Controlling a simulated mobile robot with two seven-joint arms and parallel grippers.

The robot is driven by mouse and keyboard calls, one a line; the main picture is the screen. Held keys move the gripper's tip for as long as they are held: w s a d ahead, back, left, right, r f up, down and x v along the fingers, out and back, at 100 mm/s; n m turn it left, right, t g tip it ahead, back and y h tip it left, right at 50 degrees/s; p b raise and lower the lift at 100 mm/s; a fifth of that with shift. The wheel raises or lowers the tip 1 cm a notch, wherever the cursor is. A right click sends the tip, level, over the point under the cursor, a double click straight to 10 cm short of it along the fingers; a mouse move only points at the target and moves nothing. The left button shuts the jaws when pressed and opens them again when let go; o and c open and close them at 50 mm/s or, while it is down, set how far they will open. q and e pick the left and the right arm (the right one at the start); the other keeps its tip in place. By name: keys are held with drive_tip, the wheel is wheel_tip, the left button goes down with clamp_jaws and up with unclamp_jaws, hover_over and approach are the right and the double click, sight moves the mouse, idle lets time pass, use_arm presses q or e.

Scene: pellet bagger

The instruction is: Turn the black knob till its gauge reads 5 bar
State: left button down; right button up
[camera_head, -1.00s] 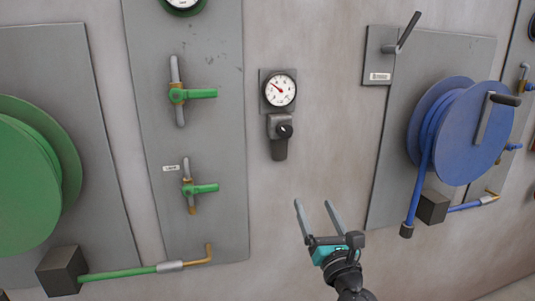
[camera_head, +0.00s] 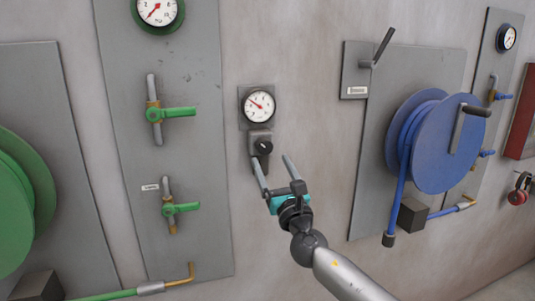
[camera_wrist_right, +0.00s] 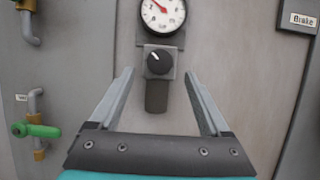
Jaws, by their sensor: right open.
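The black knob (camera_head: 264,147) sits on a small grey regulator block on the wall. Its white gauge (camera_head: 259,106) with a red needle is right above it; the needle points to the upper left, and the numbers are too small to read. In the right wrist view the knob (camera_wrist_right: 159,62) has a white mark on its upper left, and the gauge (camera_wrist_right: 162,14) is cut off at the top. My right gripper (camera_head: 272,164) is open and empty, just below the knob, with its fingers pointing up towards it. My left gripper is not in view.
Green valves (camera_head: 166,113) on a grey panel (camera_head: 215,215) are to the left, with another gauge (camera_head: 158,10) above. A blue hose reel (camera_head: 448,145) and a grey lever (camera_head: 384,44) are to the right. The wall between is bare.

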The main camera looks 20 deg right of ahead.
sight(266, 151)
drive_tip(key=shift+x, duration=2.15)
clamp_jaws()
